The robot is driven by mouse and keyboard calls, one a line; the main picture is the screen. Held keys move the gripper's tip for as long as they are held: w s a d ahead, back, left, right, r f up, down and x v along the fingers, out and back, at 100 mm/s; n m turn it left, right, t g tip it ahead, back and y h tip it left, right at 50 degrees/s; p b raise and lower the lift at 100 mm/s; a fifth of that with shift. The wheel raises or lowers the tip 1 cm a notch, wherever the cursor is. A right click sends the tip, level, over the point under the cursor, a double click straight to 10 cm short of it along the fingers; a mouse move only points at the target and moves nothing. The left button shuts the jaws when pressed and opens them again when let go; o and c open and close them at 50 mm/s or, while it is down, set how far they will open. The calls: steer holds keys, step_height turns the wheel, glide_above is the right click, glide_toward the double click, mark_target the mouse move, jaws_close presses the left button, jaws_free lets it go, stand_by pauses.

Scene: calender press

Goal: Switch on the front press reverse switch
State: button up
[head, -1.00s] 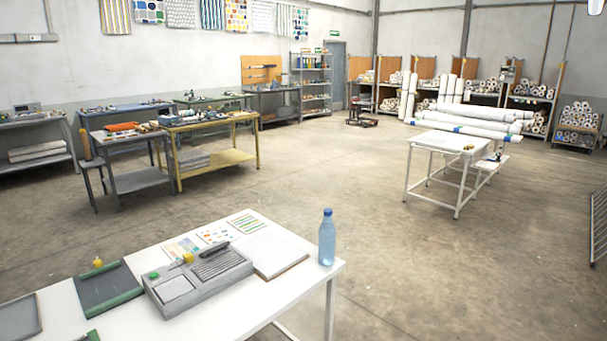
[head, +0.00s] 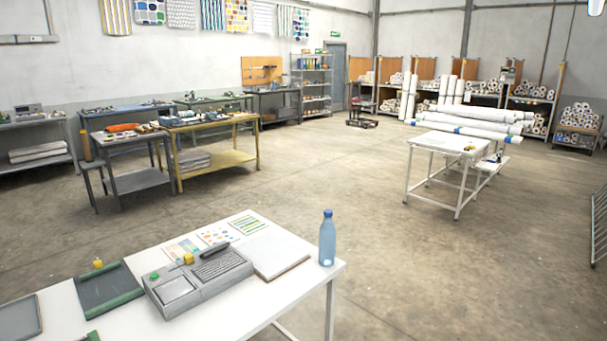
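I cannot make out a calender press or a switch marked reverse in the head view. A grey box-shaped device (head: 205,284) lies on the white table in front, with a ribbed top and a flat pale panel. A small green button-like part (head: 154,276) and a yellow knob-like part (head: 188,258) show at its back edge. I cannot tell whether either is a switch. My gripper is not in view, so its distance from these things does not show.
The white table (head: 264,309) also holds a blue bottle (head: 327,238), a pale flat board (head: 275,254), pattern sheets and a dark green-edged tray (head: 108,288). Workbenches stand at the back left. A white table (head: 445,142) stands at the right. The middle floor (head: 330,180) is clear.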

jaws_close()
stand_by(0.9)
